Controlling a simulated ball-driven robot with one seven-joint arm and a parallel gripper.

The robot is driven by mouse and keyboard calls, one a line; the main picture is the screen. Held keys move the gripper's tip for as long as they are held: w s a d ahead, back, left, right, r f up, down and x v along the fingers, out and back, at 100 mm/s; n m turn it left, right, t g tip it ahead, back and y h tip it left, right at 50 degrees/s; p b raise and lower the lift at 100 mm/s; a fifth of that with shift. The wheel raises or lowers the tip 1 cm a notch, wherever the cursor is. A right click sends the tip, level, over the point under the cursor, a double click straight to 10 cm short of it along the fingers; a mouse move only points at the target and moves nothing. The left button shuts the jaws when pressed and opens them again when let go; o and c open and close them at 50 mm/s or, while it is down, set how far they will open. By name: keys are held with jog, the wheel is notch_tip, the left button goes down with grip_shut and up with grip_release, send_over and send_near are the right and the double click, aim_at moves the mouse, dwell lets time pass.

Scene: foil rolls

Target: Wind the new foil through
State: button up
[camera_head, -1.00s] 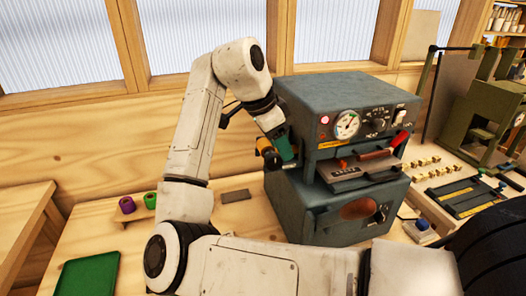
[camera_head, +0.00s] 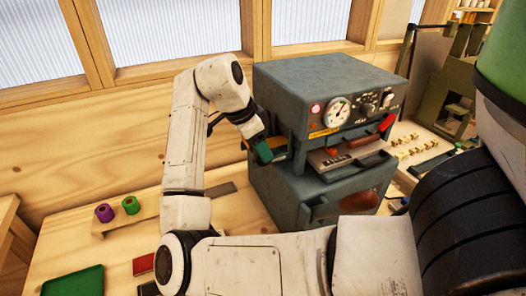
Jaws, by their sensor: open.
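A grey foil press machine (camera_head: 330,90) with a round gauge, a lit pink lamp and a red-knobbed lever stands at the centre. My gripper (camera_head: 264,152) is at the machine's left side, beside its middle gap. A purple roll (camera_head: 104,213) and a green roll (camera_head: 130,205) stand on a wooden strip at the left.
A green tray (camera_head: 72,282) lies at the front left, with a red flat piece (camera_head: 143,263) nearby. Small brass pieces (camera_head: 415,147) and a green machine (camera_head: 455,105) stand at the right.

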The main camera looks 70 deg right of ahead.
jog(key=shift+x, duration=1.35)
jog(key=shift+c, duration=0.2)
grip_shut()
